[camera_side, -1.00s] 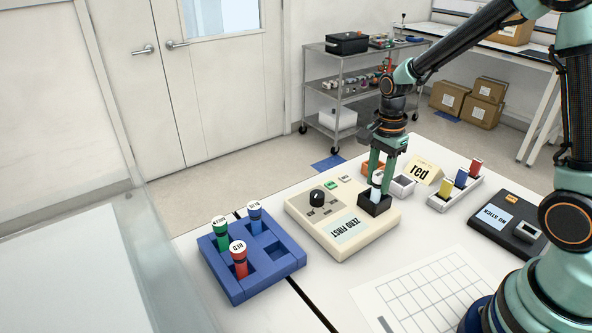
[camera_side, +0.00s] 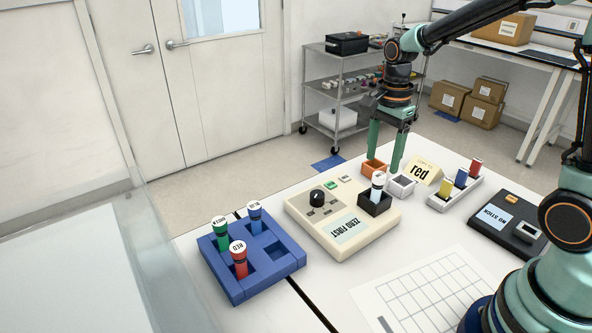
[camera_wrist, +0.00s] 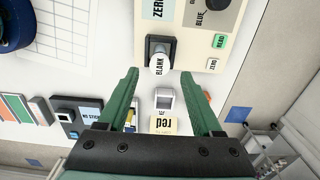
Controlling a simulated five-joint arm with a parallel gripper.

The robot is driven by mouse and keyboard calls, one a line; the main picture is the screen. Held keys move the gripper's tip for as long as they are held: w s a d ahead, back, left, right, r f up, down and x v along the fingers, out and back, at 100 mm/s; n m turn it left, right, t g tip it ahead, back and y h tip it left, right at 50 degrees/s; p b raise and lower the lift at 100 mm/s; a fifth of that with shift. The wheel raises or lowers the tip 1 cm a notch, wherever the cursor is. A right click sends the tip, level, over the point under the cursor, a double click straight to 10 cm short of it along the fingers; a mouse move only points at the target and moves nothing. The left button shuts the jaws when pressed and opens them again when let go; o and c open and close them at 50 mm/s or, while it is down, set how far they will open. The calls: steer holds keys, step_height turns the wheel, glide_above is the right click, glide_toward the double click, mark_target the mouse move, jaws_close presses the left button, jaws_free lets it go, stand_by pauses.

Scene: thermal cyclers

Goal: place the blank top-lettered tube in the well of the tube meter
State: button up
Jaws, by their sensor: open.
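The blank tube (camera_side: 377,184), with a white cap and pale body, stands upright in the dark well (camera_side: 375,203) of the cream tube meter (camera_side: 328,228). In the wrist view its cap (camera_wrist: 157,67) reads BLANK and sits in the dark well (camera_wrist: 161,45). My gripper (camera_side: 386,166) is open and empty, above and behind the tube, apart from it. In the wrist view the gripper's green fingers (camera_wrist: 158,72) are spread wide, with the cap beyond their tips. The tube's lower end is hidden inside the well.
A blue rack (camera_side: 237,290) holds green, blue and red tubes, with one free slot. An orange box (camera_side: 374,167), a light grey box (camera_side: 401,187), a "red" card (camera_side: 421,172), a white rack (camera_side: 440,200) of small tubes and a black NO STICK device (camera_side: 505,226) stand near the meter.

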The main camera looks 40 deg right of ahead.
step_height(320, 180, up, 6)
steer(key=s+a+r+n+t, duration=0.1)
steer(key=s+n, duration=0.3)
steer(key=n, duration=0.5)
steer(key=s+a+r+n+t, duration=0.2)
steer(key=s+a+n+t, duration=0.2)
steer(key=n, duration=0.5)
steer(key=shift+s+a+r+t, duration=0.15)
steer(key=shift+s+a+t, duration=0.15)
steer(key=shift+s, duration=0.2)
